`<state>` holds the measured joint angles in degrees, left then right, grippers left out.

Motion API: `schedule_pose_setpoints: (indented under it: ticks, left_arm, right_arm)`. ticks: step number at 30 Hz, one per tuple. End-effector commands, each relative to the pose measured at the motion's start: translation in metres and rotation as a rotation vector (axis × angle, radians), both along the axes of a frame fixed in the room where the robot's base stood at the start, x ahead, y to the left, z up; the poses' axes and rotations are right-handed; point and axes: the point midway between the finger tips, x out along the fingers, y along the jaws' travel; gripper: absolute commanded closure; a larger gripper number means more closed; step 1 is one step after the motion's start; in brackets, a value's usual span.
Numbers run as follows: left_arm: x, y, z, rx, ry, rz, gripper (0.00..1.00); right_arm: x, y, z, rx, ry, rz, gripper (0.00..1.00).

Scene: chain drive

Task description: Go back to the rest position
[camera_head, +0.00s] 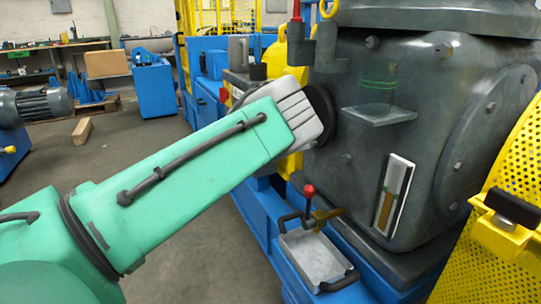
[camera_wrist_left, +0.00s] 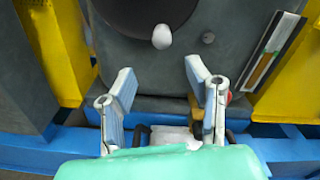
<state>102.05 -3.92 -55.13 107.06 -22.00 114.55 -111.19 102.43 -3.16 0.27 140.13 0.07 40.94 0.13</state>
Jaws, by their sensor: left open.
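My left arm (camera_head: 190,150), green with a grey end piece, reaches from the lower left of the head view to in front of the dark grey gearbox housing (camera_head: 400,90). Its gripper fingers are hidden there behind the arm's end. In the left wrist view the left gripper (camera_wrist_left: 161,78) is open, with two pale blue-grey fingers spread apart and nothing between them. Beyond the fingers is a dark housing with a pale rounded knob (camera_wrist_left: 162,37). My right gripper is in neither view.
A metal tray (camera_head: 315,262) and a red-knobbed lever (camera_head: 309,190) stand on the blue base below the housing. A yellow perforated guard (camera_head: 500,185) is at the right. A sight gauge (camera_head: 393,195) is on the housing. Open floor (camera_head: 140,150) lies left, with a motor (camera_head: 38,105) beyond.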

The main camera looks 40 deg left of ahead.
Motion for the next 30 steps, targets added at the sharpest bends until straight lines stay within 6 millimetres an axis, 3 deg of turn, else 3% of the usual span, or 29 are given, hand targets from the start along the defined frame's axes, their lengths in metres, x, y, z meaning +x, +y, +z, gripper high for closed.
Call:
schedule_pose_setpoints:
  ticks: [11,14,17,20,24,27,30]
  left_arm:
    - [0.0,0.0,-0.001,-0.008,0.005,0.005,0.56]
    - [-0.002,0.002,-0.017,-0.094,0.061,0.057,0.56]
    - [-0.01,0.004,-0.056,-0.32,0.196,0.194,0.56]
    - [-0.034,0.0,-0.118,-0.668,0.389,0.413,0.56]
    - [-0.092,-0.029,-0.205,-1.179,0.637,0.77,0.56]
    - [-0.143,-0.061,-0.251,-1.484,0.762,1.037,0.56]
    - [-0.196,-0.097,-0.283,-1.723,0.843,1.305,0.56]
  right_arm:
    - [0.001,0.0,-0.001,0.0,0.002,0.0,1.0]
    - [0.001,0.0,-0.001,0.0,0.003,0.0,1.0]
    - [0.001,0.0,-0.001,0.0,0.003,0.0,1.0]
    - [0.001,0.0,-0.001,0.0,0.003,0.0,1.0]
    - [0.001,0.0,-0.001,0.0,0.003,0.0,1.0]
    - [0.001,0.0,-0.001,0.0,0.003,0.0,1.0]
    - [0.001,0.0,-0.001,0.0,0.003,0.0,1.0]
